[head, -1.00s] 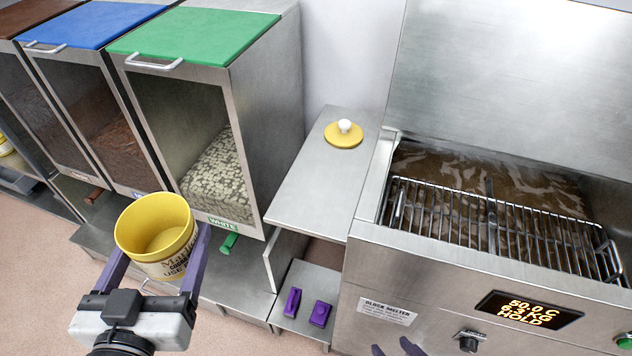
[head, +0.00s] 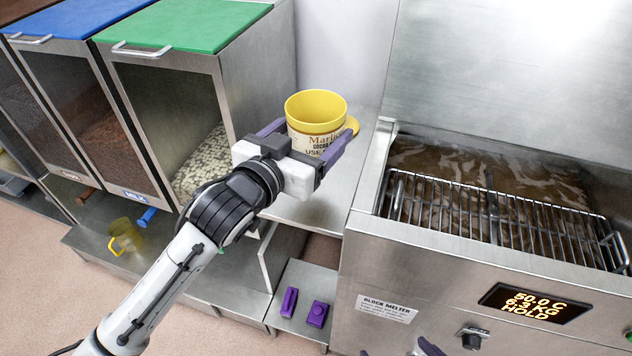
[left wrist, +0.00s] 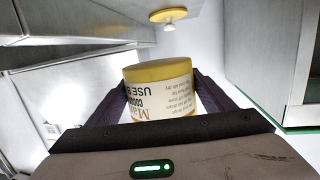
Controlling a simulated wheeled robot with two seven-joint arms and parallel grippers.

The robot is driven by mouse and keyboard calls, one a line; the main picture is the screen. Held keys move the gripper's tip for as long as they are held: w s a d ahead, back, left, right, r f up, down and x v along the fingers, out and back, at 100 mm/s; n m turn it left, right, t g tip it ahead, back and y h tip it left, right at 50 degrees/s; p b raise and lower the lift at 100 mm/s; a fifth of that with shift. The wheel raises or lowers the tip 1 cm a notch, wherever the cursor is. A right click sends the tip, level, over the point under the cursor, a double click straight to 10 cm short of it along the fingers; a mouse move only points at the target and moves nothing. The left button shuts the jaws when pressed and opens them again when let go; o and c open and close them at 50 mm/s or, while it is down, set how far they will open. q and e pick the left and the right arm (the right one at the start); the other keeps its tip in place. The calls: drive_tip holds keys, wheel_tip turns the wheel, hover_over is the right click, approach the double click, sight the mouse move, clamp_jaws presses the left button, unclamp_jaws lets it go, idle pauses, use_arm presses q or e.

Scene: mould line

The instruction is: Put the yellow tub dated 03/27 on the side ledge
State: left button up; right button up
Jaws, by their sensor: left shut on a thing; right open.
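The yellow tub (head: 316,122) is upright, with an open top and a pale label. "USE" shows on the label, but no date is readable. My left gripper (head: 306,142) is shut on the tub's sides; the tub also shows between its fingers in the left wrist view (left wrist: 160,92). The tub is over the side ledge (head: 305,210); I cannot tell if its base touches. A yellow lid (head: 352,126) lies on the ledge, partly hidden behind the tub; its white knob shows in the left wrist view. My right gripper (head: 399,350) is open at the bottom edge, only its fingertips in view.
The block melter (head: 385,310) with a wire rack (head: 480,215) stands right of the ledge. Bins with green (head: 185,25) and blue (head: 75,20) lids stand left. A yellow jug (head: 125,236) is below them. Two purple items (head: 317,314) lie on a low shelf. The ledge's front is clear.

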use_arm(q)
wheel_tip(320, 180, down, 10)
drive_tip(key=shift+w+r+b, duration=0.15)
drive_tip(key=shift+b, duration=0.25)
drive_tip(key=o, duration=1.4)
drive_tip(key=shift+f, duration=0.2)
drive_tip(key=shift+r, duration=0.2)
drive_tip(key=v, duration=1.2)
